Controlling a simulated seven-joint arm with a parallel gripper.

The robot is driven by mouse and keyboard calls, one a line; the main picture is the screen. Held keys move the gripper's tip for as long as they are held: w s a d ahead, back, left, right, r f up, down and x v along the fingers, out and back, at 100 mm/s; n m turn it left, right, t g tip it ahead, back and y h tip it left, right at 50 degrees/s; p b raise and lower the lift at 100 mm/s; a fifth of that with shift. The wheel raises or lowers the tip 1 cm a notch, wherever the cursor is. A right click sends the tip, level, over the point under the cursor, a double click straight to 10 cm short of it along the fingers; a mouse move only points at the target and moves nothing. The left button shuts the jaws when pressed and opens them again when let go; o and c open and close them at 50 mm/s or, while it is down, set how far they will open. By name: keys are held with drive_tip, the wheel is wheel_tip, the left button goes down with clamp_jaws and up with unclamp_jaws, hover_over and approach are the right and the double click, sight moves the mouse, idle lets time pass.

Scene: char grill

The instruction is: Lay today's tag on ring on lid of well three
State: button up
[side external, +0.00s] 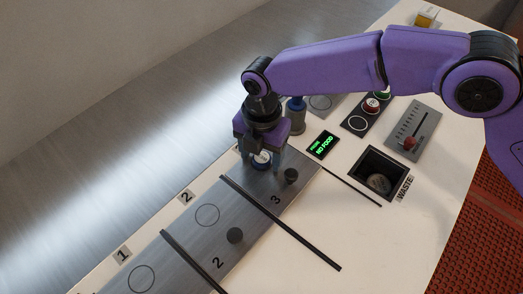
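My gripper (262,170) points down over the lid of well three (303,162), a grey metal plate marked 3 with a dark knob. A small round disc with a white and blue face (261,159), which looks like the tag, is between its fingers. The fingers stand apart on either side of it; I cannot tell whether they grip it or whether it rests on the lid. The ring on this lid is hidden by my gripper and the disc. The lid of well two (187,236) shows an empty ring outline and a knob.
A dark bar (280,222) separates lids two and three. Lid one's ring (142,279) is empty. A blue-grey post-like object (296,116) stands close behind my gripper.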

sight(263, 158)
wheel_tip(263, 158, up, 12)
drive_tip(key=shift+r, duration=0.2)
idle(0.4)
drive_tip(key=s+d+r+m, duration=0.2)
drive_tip(key=s+d+m, duration=0.15)
drive_tip(key=d, duration=0.65)
drive_tip(key=s+d+r+m, duration=0.2)
drive_tip(key=d+m, duration=0.3)
drive_tip(key=d, duration=0.4)
drive_tip(key=s+d+f+m, duration=0.1)
drive_tip(key=s+d+m, duration=0.2)
drive_tip(key=d, duration=0.6)
drive_tip(key=s+d+f+m, duration=0.2)
drive_tip(key=s+d+m, duration=0.1)
drive_tip(key=s+d, duration=0.4)
drive_tip(key=s+d+f+m, duration=0.1)
drive_tip(key=s+d+m, duration=0.2)
drive_tip(key=s+d, duration=0.3)
drive_tip(key=d, duration=0.4)
drive_tip(key=shift+d+f, duration=0.2)
drive_tip(key=shift+d, duration=0.1)
